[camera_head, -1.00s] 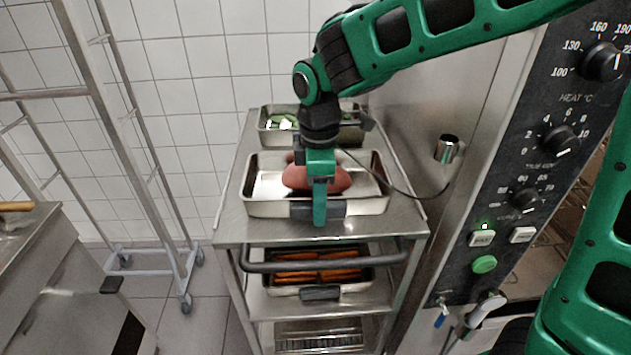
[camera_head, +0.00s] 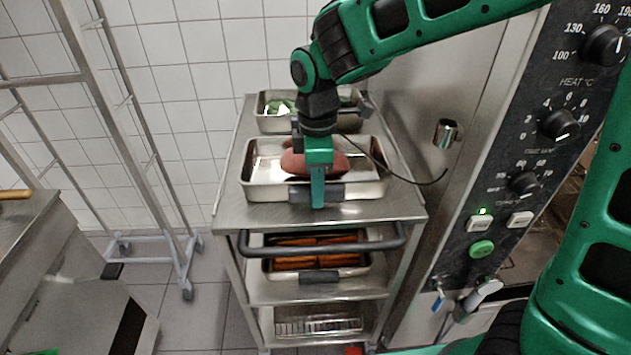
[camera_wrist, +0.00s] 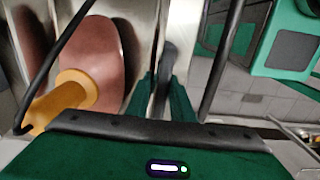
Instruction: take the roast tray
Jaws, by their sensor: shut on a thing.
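The roast tray (camera_head: 262,190) is a steel pan on the top shelf of a steel trolley. It holds a reddish-brown roast (camera_head: 296,164), which also shows in the wrist view with a pale orange bone end (camera_wrist: 75,95). My gripper (camera_head: 318,196) points down at the tray's front side and is shut on its front rim, by the dark handle (camera_head: 336,191). In the wrist view the green fingers close around the dark handle and rim. My fingers and wrist hide part of the roast and handle.
Behind it stands a second steel pan (camera_head: 271,120) with green contents. The trolley's dark push bar (camera_head: 290,249) runs below the top shelf's front. A lower shelf holds a pan of orange-brown food (camera_head: 318,258). The oven panel (camera_head: 540,150) stands close at right, a wheeled rack (camera_head: 120,140) at left.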

